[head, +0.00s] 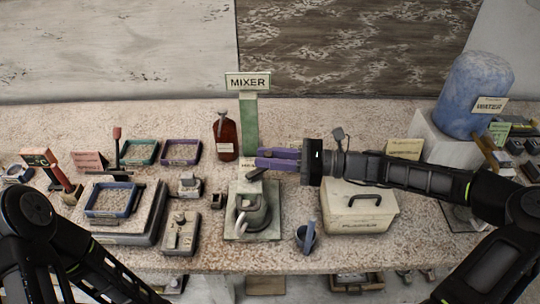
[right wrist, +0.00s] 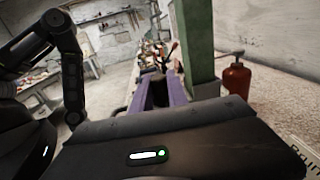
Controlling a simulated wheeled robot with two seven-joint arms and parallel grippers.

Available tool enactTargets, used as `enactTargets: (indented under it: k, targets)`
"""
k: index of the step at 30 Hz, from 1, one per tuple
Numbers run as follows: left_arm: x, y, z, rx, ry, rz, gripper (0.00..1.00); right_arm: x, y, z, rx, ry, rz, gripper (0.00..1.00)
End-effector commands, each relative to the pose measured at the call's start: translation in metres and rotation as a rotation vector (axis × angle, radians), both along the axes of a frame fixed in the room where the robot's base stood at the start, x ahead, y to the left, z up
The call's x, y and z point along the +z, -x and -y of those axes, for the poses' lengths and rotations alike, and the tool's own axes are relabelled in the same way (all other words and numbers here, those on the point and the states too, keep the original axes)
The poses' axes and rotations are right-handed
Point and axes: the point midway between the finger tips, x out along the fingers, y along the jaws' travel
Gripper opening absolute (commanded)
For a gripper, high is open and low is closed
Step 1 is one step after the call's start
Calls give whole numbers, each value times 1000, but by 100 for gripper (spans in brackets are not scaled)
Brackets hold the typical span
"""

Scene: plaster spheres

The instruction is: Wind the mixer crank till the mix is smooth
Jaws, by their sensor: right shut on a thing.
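The mixer stands in mid-bench in the head view, with a green post (head: 249,125) under a MIXER sign (head: 248,82). Its grey base and bowl (head: 262,221) sit in front, with a pale curved hook at the bowl. My right gripper (head: 262,157) reaches in from the right, its purple fingers by the post's lower part. It is shut on a small dark grip, seemingly the crank handle (right wrist: 156,88), between the fingers in the right wrist view. The rest of the crank and the mix are largely hidden or too small to tell. My left gripper is out of view.
A brown-red bottle (head: 225,137) stands close left of the post. A cream box with a black handle (head: 361,207) sits right of the mixer, below my right forearm. Trays and small devices crowd the left; a blue WATER drum (head: 475,95) stands at right.

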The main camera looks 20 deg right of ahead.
Motion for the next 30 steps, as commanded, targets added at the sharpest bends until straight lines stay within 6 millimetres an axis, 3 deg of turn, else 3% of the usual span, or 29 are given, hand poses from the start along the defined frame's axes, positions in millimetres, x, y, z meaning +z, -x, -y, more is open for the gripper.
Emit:
enactTargets:
  k: [15, 30]
  targets:
    - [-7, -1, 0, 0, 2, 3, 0, -1, -18, -13, 372, 0, 4, 0]
    - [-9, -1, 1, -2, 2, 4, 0, 0, -20, -15, 463, -2, 1, 0]
